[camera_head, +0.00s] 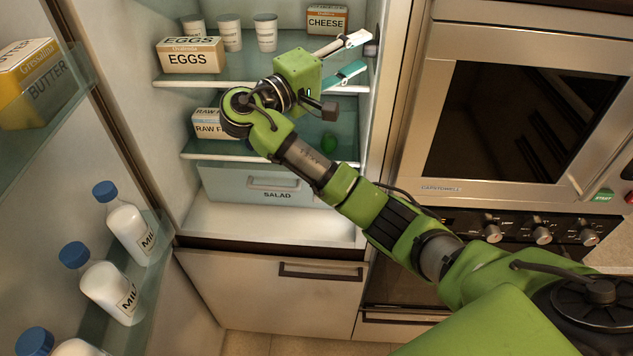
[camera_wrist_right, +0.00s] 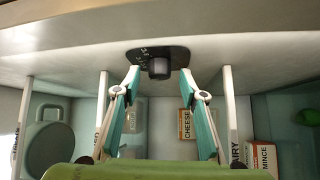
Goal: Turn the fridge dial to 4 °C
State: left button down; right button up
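The fridge dial (camera_wrist_right: 159,67) is a dark round knob on a black plate with small markings, on the fridge's inner wall. In the right wrist view it sits between and just beyond the fingertips. In the head view a dark part of it (camera_head: 372,47) shows at the right inner wall, beside the fingertips. My right gripper (camera_head: 351,55) is open, its two teal-padded fingers spread toward that wall; the wrist view shows the same gripper (camera_wrist_right: 159,78) with nothing between its fingers. I cannot read the dial's setting. My left gripper is not in view.
The open fridge holds an EGGS box (camera_head: 190,60), white cups (camera_head: 229,35), a CHEESE box (camera_head: 327,20) and a SALAD drawer (camera_head: 262,186). Milk bottles (camera_head: 108,287) and butter (camera_head: 37,85) stand in the door at left. An oven (camera_head: 520,120) is at right.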

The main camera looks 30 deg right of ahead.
jog(key=b+v, duration=0.6)
jog(key=v, duration=0.7)
jog(key=d+f+n+t+y, duration=0.2)
jog(key=f+y, duration=0.5)
jog(key=f, duration=1.9)
jog(key=d+n, duration=0.1)
jog(key=n, duration=0.1)
jog(key=shift+w+f+n, duration=0.3)
jog(key=shift+f, duration=0.05)
